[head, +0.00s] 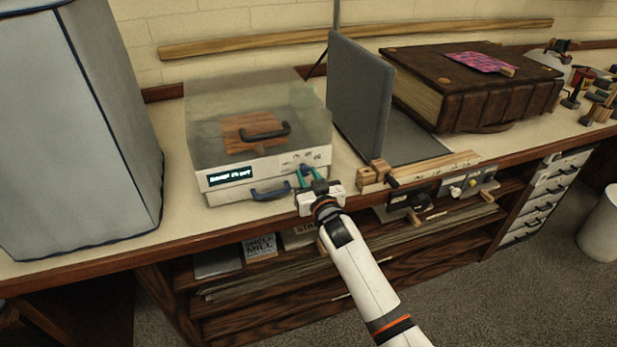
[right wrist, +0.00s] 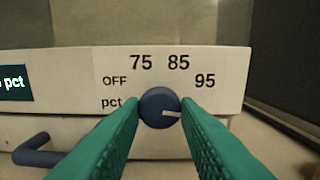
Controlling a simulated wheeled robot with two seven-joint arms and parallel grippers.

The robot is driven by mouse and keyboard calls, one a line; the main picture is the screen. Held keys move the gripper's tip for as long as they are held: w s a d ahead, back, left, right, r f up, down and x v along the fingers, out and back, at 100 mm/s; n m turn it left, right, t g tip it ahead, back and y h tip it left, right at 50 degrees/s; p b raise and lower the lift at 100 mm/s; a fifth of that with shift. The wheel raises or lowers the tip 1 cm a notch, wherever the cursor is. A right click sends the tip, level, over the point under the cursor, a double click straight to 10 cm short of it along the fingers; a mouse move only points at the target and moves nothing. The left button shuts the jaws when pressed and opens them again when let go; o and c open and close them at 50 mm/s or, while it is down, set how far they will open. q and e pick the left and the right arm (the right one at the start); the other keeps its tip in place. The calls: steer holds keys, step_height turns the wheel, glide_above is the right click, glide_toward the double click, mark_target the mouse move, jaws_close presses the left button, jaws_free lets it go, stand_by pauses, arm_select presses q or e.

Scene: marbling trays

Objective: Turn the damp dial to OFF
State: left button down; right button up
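The damp dial is a round dark blue knob (right wrist: 158,104) on the white front panel of the damp box (head: 232,176). Its white mark points right, below the 95 label and away from the OFF label (right wrist: 115,81). 75 and 85 are printed above it. The green fingers of my right gripper (right wrist: 160,118) stand on both sides of the knob and appear to touch it, with no clear gap. In the head view my right gripper (head: 305,178) is at the right end of the panel, largely covering the dial. My left gripper is not in view.
A lit display (head: 230,174) and a blue drawer handle (head: 270,191) are left of the dial. A clear cover (head: 215,120) tops the box. A grey upright panel (head: 360,95) stands right of it, with a large brown book (head: 440,85) beyond. A grey covered block (head: 70,130) stands left.

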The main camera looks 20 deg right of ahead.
steer(key=shift+c, duration=0.9)
steer(key=shift+n, duration=0.4)
steer(key=shift+n+p, duration=0.4)
steer(key=shift+n, duration=0.5)
steer(key=n, duration=0.5)
steer(key=shift+p, duration=0.3)
steer(key=shift+n, duration=0.3)
steer(key=o, duration=0.9)
steer(key=shift+o, duration=0.2)
